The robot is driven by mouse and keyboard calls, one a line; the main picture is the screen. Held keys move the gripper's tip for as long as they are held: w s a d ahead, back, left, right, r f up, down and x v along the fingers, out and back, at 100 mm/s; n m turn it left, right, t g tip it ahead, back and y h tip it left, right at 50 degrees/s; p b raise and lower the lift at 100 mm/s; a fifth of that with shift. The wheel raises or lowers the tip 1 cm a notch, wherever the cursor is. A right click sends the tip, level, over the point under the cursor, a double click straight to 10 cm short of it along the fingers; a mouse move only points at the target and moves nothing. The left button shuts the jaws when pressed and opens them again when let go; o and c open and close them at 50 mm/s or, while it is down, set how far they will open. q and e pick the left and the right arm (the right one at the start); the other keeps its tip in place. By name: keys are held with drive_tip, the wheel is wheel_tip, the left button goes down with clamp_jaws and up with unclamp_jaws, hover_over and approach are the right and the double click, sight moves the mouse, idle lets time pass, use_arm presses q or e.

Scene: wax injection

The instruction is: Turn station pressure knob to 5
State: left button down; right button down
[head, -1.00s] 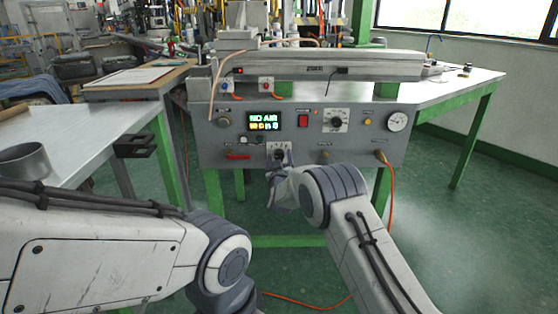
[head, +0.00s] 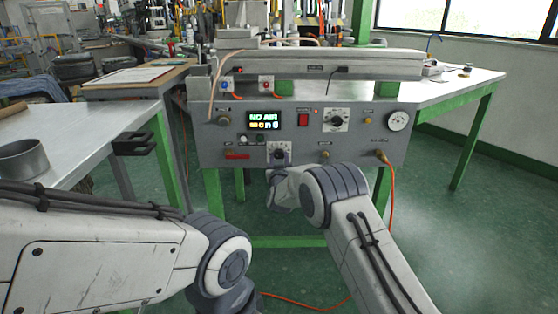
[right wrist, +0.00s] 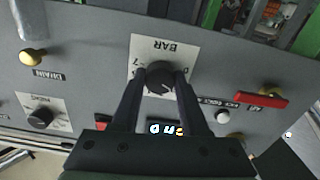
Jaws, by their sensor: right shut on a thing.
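The station pressure knob is the black knob (right wrist: 160,80) on a white dial plate marked BAR, upside down in the right wrist view. In the head view the knob (head: 279,154) is low on the grey station panel (head: 215,150). My right gripper (right wrist: 160,84) is shut on the knob, one dark finger on each side. In the head view my right gripper (head: 279,170) is partly hidden by its own wrist. The fingers cover part of the dial, so I cannot read the setting. My left arm is in the head view, but its gripper is out of sight.
The panel's lit display (head: 264,121) reads NO AIR above smaller digits. Around it are a red switch (head: 303,120), a larger dial (head: 336,120) and a round gauge (head: 398,120). A red-handled valve (right wrist: 262,99) is near my gripper.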

drive_tip(key=m+b, duration=0.2)
drive_tip(key=m, duration=0.3)
drive_tip(key=shift+f+m, duration=0.15)
drive_tip(key=shift+m, duration=0.15)
drive_tip(key=m+b, duration=0.3)
drive_tip(key=m, duration=0.2)
drive_tip(key=shift+m, duration=0.3)
drive_tip(key=shift+m+b, duration=4.35)
drive_tip(key=shift+m, duration=0.75)
drive_tip(key=shift+c, duration=2.1)
unclamp_jaws()
drive_tip(key=shift+s+a, duration=0.1)
